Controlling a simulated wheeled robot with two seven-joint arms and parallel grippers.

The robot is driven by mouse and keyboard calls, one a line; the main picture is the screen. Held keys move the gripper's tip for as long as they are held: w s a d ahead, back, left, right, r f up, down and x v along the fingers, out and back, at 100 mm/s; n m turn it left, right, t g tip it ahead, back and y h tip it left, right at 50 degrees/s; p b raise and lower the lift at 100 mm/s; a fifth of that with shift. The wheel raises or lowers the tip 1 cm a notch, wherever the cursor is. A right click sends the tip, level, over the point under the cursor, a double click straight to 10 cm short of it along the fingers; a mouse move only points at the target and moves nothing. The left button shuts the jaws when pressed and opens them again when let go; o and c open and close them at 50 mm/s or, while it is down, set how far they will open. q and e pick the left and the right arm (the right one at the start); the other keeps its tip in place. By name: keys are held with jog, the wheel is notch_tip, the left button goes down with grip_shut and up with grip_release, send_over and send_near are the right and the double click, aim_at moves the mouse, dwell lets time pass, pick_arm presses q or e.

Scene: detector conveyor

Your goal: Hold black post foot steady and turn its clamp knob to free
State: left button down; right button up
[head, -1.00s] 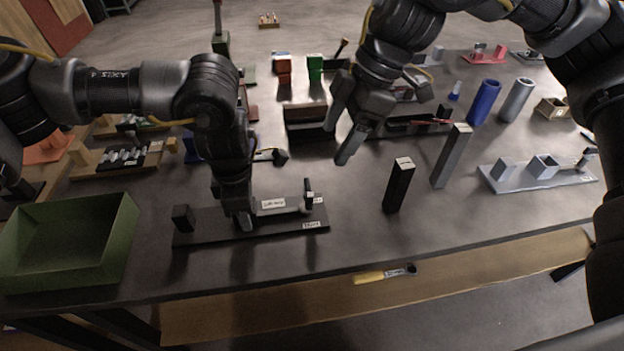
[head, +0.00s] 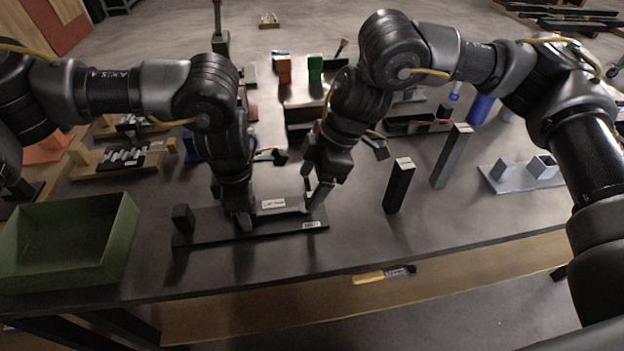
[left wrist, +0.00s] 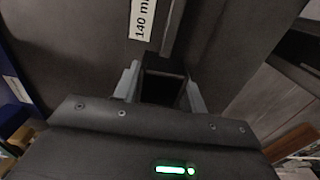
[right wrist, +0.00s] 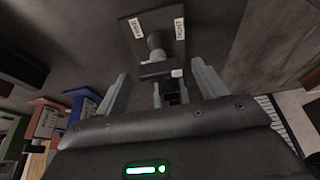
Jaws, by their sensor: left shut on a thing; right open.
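The black post foot (head: 280,228) is a long dark plate near the table's front edge, with a small block (head: 183,218) at its left end and white labels. My left gripper (head: 243,218) points down at the middle of the plate; in the left wrist view (left wrist: 163,92) it is shut on a dark upright part of the foot. My right gripper (head: 314,196) is open at the right end of the plate. In the right wrist view the dark clamp knob (right wrist: 158,68) stands between and just beyond the open fingers (right wrist: 162,84); the head view mostly hides it.
A green open bin (head: 120,245) stands left of the foot. A black post (head: 399,188) and a grey post (head: 451,158) stand to the right. A light grey fixture plate (head: 520,182) lies farther right. A yellow-handled tool (head: 370,277) lies below the front edge.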

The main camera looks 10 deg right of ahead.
jog(key=shift+f, duration=0.1)
jog(key=c, duration=1)
jog(key=n+g, duration=0.1)
jog(key=n, duration=0.3)
jog(key=shift+w+a+g, duration=0.1)
jog(key=shift+w+g, duration=0.05)
jog(key=shift+g, duration=0.25)
jog(key=n+g+h, duration=0.1)
jog(key=n, duration=0.3)
jog(key=shift+w+n, duration=0.1)
jog(key=shift+n, duration=0.2)
jog(key=o, duration=1)
